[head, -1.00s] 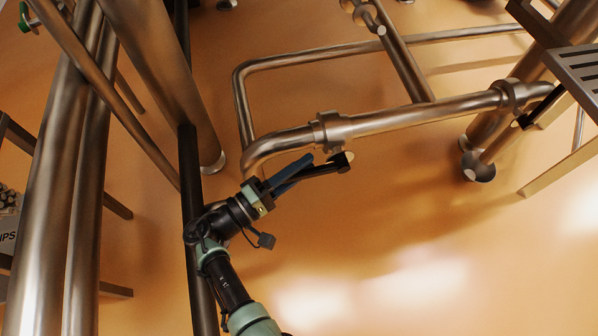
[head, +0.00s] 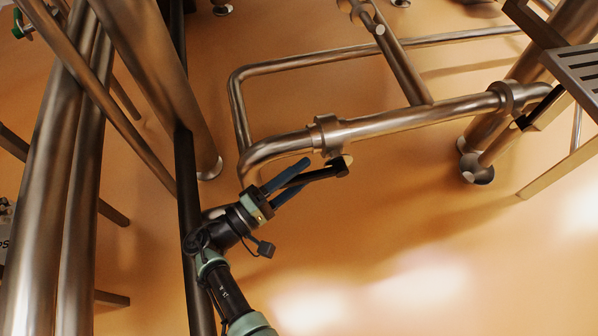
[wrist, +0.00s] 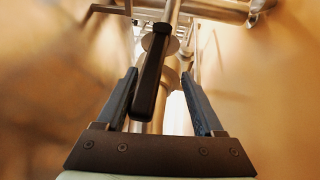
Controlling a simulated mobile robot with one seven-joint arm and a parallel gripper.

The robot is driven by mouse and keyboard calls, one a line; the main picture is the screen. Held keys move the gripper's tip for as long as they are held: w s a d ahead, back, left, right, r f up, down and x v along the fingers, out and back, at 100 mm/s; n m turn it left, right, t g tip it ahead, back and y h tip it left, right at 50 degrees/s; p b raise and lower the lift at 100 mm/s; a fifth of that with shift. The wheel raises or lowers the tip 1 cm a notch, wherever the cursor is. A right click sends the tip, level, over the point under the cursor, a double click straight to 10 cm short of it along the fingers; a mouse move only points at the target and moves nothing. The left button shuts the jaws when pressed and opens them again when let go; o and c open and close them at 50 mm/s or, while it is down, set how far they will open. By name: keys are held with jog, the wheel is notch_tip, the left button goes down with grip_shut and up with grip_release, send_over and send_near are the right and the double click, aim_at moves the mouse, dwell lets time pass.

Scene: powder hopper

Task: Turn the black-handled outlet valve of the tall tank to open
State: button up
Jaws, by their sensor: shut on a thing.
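The black valve handle (head: 325,173) sits just below the clamped joint of the steel outlet pipe (head: 400,121), its far end at a pale round cap. My gripper (head: 304,177) has its blue fingers on either side of the handle's near part, and it is shut on the handle. In the wrist view the handle (wrist: 150,84) lies lengthwise between the two fingers, closer to the left one. The valve body is partly hidden behind the handle. I cannot tell how far the valve is turned.
A second black handle (head: 541,107) hangs at the right end of the pipe. Steel tank legs (head: 155,75) and a dark post (head: 188,220) stand left of my arm. A grated step (head: 580,70) is at the right. The floor in front is clear.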

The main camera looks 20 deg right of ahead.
jog(key=shift+s+a+f, duration=0.1)
jog(key=shift+f, duration=0.05)
jog(key=v, duration=1.2)
jog(key=shift+a, duration=0.35)
